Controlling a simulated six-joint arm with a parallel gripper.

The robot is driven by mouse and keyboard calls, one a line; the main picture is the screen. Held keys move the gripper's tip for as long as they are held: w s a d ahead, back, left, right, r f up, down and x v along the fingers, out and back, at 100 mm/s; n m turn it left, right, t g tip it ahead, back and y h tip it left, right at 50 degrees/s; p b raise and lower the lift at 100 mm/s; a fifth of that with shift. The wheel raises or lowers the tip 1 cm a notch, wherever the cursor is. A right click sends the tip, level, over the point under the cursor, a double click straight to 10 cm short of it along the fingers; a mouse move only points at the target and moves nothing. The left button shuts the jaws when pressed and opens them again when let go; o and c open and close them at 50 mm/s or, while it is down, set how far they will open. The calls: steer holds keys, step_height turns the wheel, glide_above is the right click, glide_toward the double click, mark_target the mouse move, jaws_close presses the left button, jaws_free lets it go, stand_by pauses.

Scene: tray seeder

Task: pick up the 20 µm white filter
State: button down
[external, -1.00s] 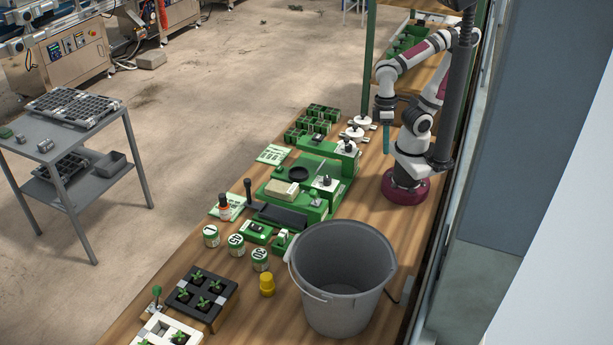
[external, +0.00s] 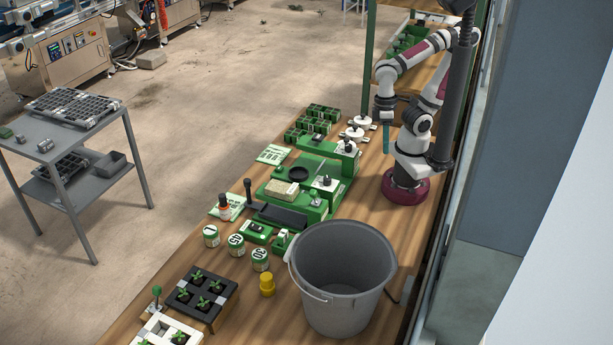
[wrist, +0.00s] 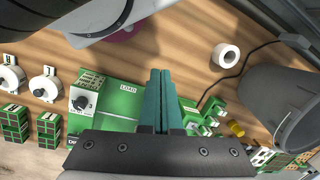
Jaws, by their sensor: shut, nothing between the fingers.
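Several short white-and-green round pieces marked with large numbers stand in the external view on the bench. The nearest one (external: 260,259) seems to read 20, but the print is small. I cannot tell for sure that it is the filter. In the wrist view, a plain white hollow cylinder (wrist: 226,55) lies on the wood near the bucket, with no readable marking. My gripper (external: 386,140) hangs over the bench by my base, well away from the numbered pieces. In the wrist view, its teal fingers (wrist: 160,75) are shut together with nothing between them.
A grey bucket (external: 305,268) stands in front of my arm. A green machine (external: 290,208) fills mid-bench. A black cable (wrist: 255,52) runs beside the white cylinder. A yellow piece (external: 267,286) and a black seedling tray (external: 190,309) stand nearer the front. A dark post rises beside my arm.

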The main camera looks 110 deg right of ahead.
mark_target(224, 197)
steer(key=c, duration=0.6)
jaws_free()
